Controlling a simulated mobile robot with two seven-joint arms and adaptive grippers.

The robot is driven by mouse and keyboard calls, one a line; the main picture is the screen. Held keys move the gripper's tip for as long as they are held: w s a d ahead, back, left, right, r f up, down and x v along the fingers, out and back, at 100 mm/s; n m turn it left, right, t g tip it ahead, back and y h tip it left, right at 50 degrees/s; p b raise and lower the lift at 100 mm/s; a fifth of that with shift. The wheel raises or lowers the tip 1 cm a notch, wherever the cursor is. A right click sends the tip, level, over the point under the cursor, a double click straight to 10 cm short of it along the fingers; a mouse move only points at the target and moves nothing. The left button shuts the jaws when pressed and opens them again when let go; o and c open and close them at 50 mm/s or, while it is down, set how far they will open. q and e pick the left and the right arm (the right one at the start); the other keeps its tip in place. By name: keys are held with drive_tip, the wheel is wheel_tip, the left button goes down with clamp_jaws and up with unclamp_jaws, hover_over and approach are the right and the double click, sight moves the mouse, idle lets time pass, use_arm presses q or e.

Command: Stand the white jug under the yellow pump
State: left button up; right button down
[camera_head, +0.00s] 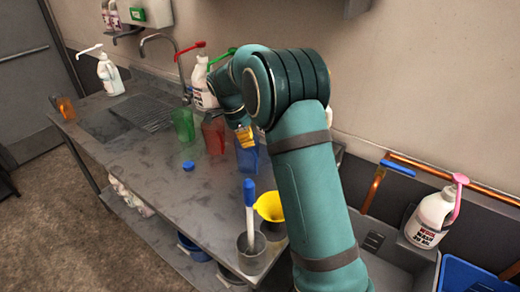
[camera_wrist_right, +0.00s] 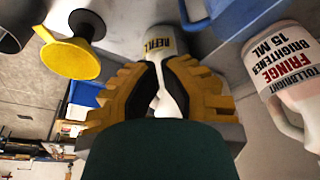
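The white jug (camera_wrist_right: 167,42) with a REFILL label shows in the right wrist view, upside down in that picture. My right gripper (camera_wrist_right: 158,72) has its yellow fingers close together with a white part of the jug between the dark pads. In the head view my right gripper (camera_head: 246,136) is just above the blue jug, and the white jug is hidden there. I cannot tell whether the jug's base touches the bench. I see no yellow pump in either view; the arm covers part of the bench's back edge. My left gripper is not in view.
On the bench (camera_head: 140,165) stand a green jug (camera_head: 183,124), a red jug (camera_head: 213,137) and a blue jug (camera_head: 247,160). A yellow funnel (camera_head: 269,206) and a grey cup (camera_head: 252,258) with a brush are nearer. A pink-pump bottle (camera_head: 430,220) is right. The bench's front-left is clear.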

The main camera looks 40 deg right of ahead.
drive_tip(key=s+d+f, duration=0.3)
drive_tip(key=d+f, duration=0.2)
drive_tip(key=f, duration=0.4)
drive_tip(key=shift+s+d, duration=0.25)
drive_tip(key=shift+d, duration=0.15)
drive_tip(key=shift+s+d+b, duration=0.3)
drive_tip(key=shift+s+d, duration=0.15)
drive_tip(key=shift+d, duration=0.25)
drive_tip(key=shift+w, duration=0.1)
